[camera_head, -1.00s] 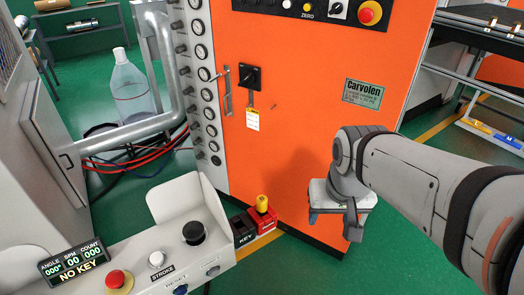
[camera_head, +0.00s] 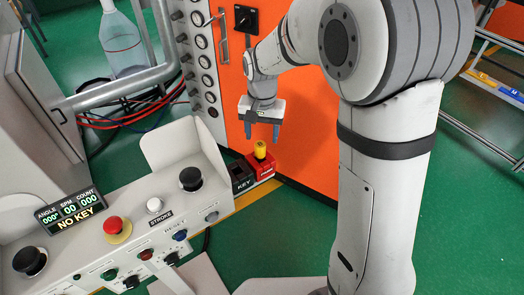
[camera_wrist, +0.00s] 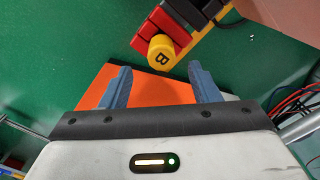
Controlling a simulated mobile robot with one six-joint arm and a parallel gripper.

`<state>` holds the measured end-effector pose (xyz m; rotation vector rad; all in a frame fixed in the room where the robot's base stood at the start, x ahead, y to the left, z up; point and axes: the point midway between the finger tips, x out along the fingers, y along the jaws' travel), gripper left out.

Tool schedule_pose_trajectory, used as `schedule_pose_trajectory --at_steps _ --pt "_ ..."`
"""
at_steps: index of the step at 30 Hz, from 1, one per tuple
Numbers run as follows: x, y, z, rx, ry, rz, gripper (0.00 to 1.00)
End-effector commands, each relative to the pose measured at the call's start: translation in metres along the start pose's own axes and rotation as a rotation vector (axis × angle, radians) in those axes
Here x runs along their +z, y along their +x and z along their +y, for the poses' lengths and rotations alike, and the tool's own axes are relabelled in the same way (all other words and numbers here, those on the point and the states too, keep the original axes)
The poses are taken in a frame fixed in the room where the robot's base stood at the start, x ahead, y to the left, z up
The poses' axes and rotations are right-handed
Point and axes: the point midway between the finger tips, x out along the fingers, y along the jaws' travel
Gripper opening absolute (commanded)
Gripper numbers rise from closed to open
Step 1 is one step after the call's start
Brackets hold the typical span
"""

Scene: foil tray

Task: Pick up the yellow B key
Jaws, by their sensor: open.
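The yellow B key (camera_head: 260,150) stands upright in a red holder (camera_head: 262,168) beside the orange cabinet. In the wrist view the yellow key (camera_wrist: 160,53) shows its round top with a black letter B, and the red holder (camera_wrist: 150,34) is behind it. My gripper (camera_head: 262,138) is open and empty, with its fingers pointing down just above the key in the head view. In the wrist view the key lies beyond the gap between my blue fingertips (camera_wrist: 160,68), with no contact visible.
A black block marked KEY (camera_head: 240,177) stands left of the red holder. The control console (camera_head: 150,222) is at the left, its display (camera_head: 72,212) reading NO KEY. The orange cabinet (camera_head: 312,160) rises behind. Green floor (camera_head: 270,240) is clear in front.

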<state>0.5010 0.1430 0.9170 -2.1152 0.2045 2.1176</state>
Motion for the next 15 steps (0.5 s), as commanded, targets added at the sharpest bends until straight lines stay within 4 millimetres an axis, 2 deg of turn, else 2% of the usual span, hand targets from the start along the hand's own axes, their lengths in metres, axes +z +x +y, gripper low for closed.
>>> schedule_pose_trajectory --at_steps 9,15 --pt "0.008 0.044 -0.003 0.001 -0.002 -0.001 0.56" --pt "0.008 0.050 -0.003 -0.001 -0.003 0.002 0.56"
